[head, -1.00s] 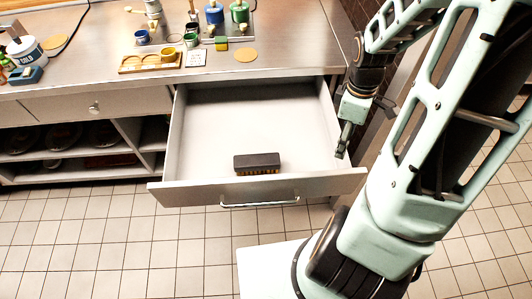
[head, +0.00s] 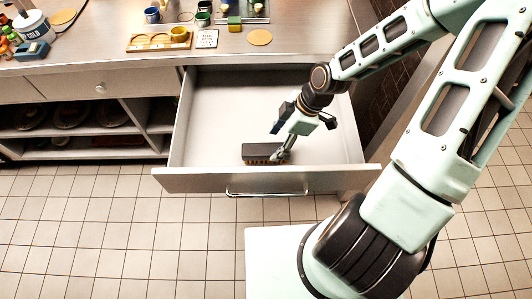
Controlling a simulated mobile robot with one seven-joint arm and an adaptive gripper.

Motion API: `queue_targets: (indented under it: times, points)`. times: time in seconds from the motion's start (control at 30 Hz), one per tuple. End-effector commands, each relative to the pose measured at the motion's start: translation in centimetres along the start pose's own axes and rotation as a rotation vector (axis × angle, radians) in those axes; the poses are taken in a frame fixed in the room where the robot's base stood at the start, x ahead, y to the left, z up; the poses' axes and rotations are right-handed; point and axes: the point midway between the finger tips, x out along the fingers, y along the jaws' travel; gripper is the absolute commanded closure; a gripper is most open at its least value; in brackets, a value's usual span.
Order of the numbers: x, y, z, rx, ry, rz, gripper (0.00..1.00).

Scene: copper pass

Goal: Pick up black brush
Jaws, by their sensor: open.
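The black brush (head: 259,152) lies in the open drawer (head: 215,115), near the drawer's front wall. Its dark block faces up, with tan bristles showing low along its front side. My gripper (head: 283,154) is inside the drawer, at the right end of the brush. It is open, and its fingers hide part of that end. I cannot tell whether a finger touches the brush.
The drawer is otherwise empty, with free floor behind and left of the brush. The steel counter (head: 110,68) above holds a wooden tray (head: 158,41), small cups and a round tan coaster (head: 259,37). Shelves (head: 80,120) with dark dishes are at the left.

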Motion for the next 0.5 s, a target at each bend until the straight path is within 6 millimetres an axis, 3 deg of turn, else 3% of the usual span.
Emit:
queue_targets:
  times: [0.27,0.5]
  points:
    - [1.6,0.1,-0.1,0.0,-0.001,0.0,0.42]
    - [4.2,0.3,-0.9,-0.001,-0.001,-0.002,0.42]
